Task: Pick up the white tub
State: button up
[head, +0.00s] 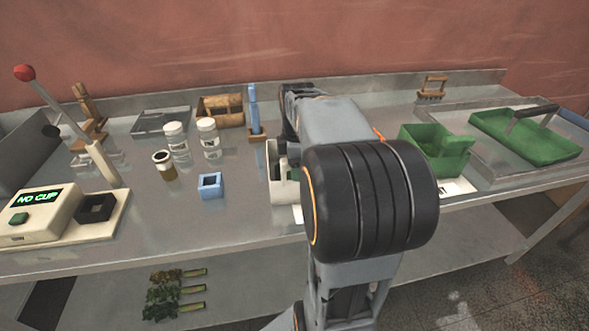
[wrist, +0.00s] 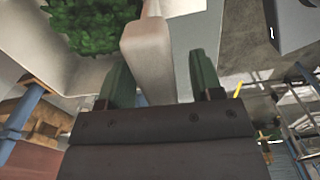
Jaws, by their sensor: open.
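The white tub (head: 285,192) stands on the metal bench in the head view, partly hidden behind my arm. In the wrist view its pale wall (wrist: 148,60) runs up between my fingers, and leafy green stuff (wrist: 92,22) shows inside it at the upper left. My gripper (wrist: 158,72) is open, with one dark green finger on each side of that wall. I see gaps beside the wall; whether either finger touches it I cannot tell. In the head view my arm hides most of the gripper.
A blue square cup (head: 210,187), white-lidded jars (head: 176,140) and a brown jar (head: 164,166) stand left of the tub. A blue upright tool (head: 254,112) is behind it. A green bin (head: 432,158) stands right of my arm. The filler (head: 38,215) is far left.

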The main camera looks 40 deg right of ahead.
jog(key=shift+f, duration=0.4)
grip_shut()
dwell(0.4)
